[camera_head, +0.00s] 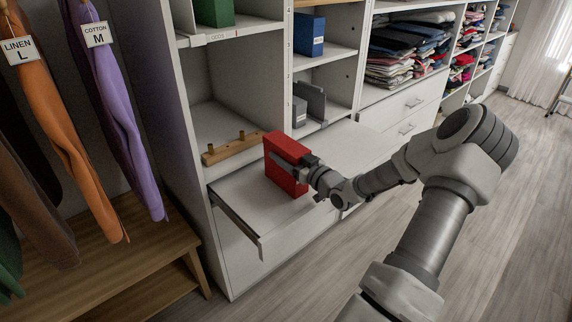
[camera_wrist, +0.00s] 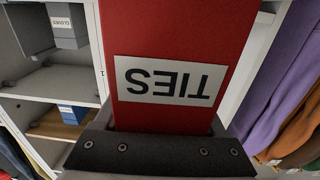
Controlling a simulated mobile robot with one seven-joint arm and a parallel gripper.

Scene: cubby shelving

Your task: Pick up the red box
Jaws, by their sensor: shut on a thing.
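The red box (camera_head: 287,164) stands upright over the pulled-out white shelf board (camera_head: 243,196) in the head view. I cannot tell whether it touches the board. My gripper (camera_head: 290,166) is shut on the red box from the right side, with a finger along its face. In the wrist view the red box (camera_wrist: 180,35) fills the middle, with a "TIES" label that reads upside down. The dark gripper body (camera_wrist: 160,150) lies across the bottom of that view, and the fingertips are hidden there.
A wooden peg rack (camera_head: 230,150) sits behind the board. Blue (camera_head: 309,36), green (camera_head: 214,12) and grey (camera_head: 311,100) boxes stand in nearby cubbies. Clothes hang at left above a wooden bench (camera_head: 110,275). Folded clothes (camera_head: 405,50) fill shelves further right. The floor at right is clear.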

